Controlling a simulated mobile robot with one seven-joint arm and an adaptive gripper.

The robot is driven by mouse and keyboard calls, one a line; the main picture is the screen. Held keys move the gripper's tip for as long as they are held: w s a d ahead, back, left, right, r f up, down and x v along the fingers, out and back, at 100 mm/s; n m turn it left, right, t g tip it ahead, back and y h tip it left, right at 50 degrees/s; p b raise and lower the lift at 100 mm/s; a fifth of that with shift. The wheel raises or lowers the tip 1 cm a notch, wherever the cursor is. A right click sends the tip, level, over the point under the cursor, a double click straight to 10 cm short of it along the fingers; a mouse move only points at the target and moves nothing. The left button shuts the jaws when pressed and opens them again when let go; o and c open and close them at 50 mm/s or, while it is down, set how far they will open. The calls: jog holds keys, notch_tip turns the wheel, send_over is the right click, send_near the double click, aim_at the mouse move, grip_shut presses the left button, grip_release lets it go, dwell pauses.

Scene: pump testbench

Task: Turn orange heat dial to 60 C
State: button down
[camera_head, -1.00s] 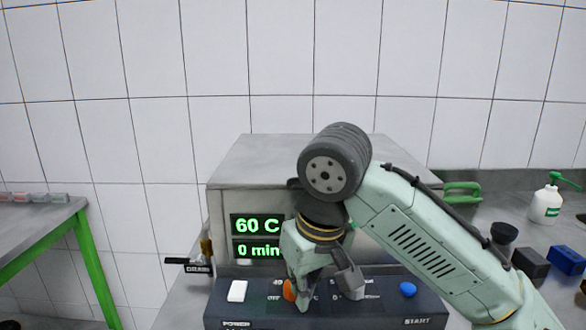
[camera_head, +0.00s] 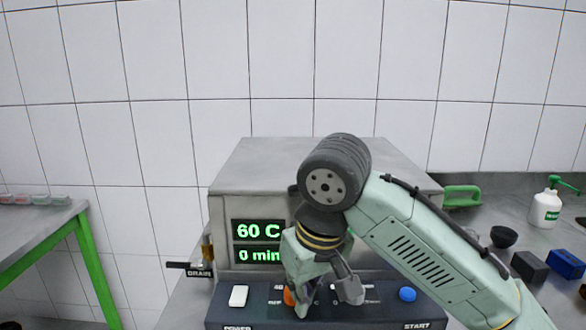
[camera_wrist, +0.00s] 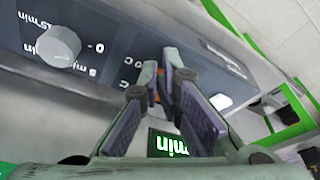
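The orange heat dial (camera_head: 289,297) is on the front panel, partly hidden by my gripper in the head view. A little orange of it shows between the fingertips in the wrist view (camera_wrist: 157,86). The green display (camera_head: 258,230) reads "60 C", with "0 min" below it. My gripper (camera_head: 322,298) points down at the panel with its fingers apart, one finger right beside the dial. In the wrist view the two fingers (camera_wrist: 159,70) stand apart on either side of the dial; contact is not clear.
A white button (camera_head: 238,296) is left of the dial and a blue button (camera_head: 407,294) is right. A light round knob (camera_wrist: 58,46) shows in the wrist view. A drain lever (camera_head: 190,267) sticks out at the left. A pump bottle (camera_head: 546,208) and blocks stand at the right.

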jog(key=shift+s+d+f, duration=0.2)
jog(key=shift+s, duration=0.1)
notch_tip(320, 180, up, 6)
jog(key=p, duration=0.6)
jog(key=shift+w+a, duration=0.1)
